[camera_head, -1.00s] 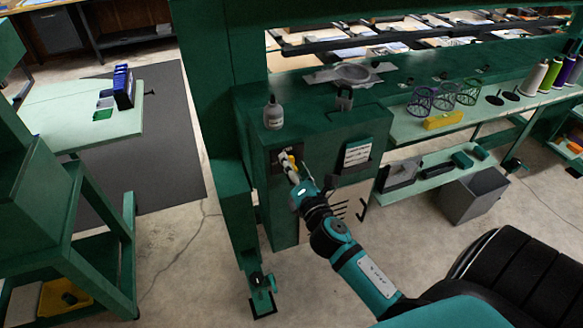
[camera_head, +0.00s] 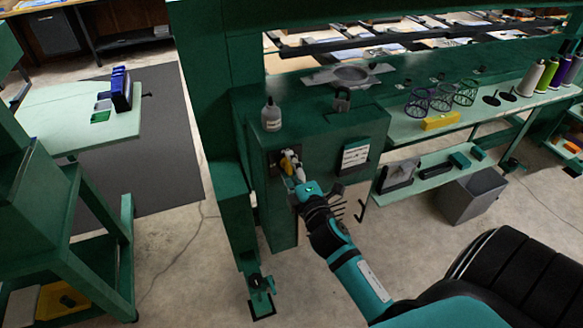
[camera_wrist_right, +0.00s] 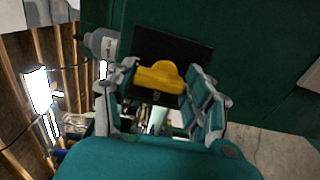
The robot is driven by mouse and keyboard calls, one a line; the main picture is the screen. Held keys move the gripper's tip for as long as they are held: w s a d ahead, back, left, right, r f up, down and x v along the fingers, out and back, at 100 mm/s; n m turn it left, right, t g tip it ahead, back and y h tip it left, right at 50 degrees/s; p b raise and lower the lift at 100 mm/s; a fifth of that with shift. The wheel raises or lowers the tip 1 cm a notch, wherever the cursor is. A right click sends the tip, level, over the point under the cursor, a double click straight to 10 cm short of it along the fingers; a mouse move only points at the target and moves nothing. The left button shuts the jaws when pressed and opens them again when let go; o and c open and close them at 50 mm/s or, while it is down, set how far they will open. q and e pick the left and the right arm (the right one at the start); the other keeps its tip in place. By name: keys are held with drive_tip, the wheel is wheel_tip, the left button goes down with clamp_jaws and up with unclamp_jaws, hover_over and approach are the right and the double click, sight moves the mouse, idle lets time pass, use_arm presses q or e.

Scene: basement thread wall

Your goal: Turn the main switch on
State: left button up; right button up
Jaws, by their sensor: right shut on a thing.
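The main switch is a yellow knob (camera_wrist_right: 160,77) on a dark plate (camera_wrist_right: 175,45), set in the front of the green cabinet (camera_head: 335,122). In the head view the knob (camera_head: 286,162) is small and partly covered by the fingers. My right gripper (camera_wrist_right: 166,82) has one finger on each side of the knob and is shut on it. In the right wrist view the knob's rounded top shows between the fingers. The head view shows my right gripper (camera_head: 292,165) at the cabinet front, but too small to read the knob's exact angle. My left gripper is not in view.
A grey bottle (camera_head: 271,115) and a padlock-like part (camera_head: 342,98) stand on the cabinet top. Black hooks (camera_head: 338,208) stick out below. A grey bin (camera_head: 470,195) stands under the right shelf.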

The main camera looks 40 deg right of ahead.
idle(0.4)
drive_tip(key=o, duration=1.2)
drive_tip(key=shift+d, duration=0.1)
drive_tip(key=shift+s, duration=0.1)
drive_tip(key=v, duration=1.2)
